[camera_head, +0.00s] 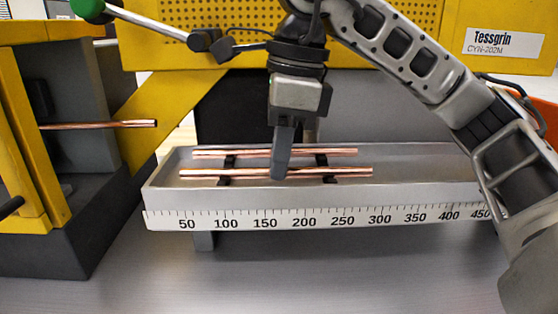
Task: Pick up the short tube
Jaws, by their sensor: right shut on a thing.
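Two copper tubes lie side by side along the grey tray (420,165). The front copper tube (225,173) looks slightly longer in the picture than the back copper tube (225,154); nearness to the camera may account for some of this. My right gripper (280,172) points down over the middle of the tubes. Any lift is too small to tell. My left gripper is out of view.
Dark supports (331,178) stand under the tubes. A numbered ruler (265,219) runs along the tray's front. A yellow machine at left holds another copper tube (98,125). A lever with a green knob (87,8) reaches over from upper left. The grey table in front is clear.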

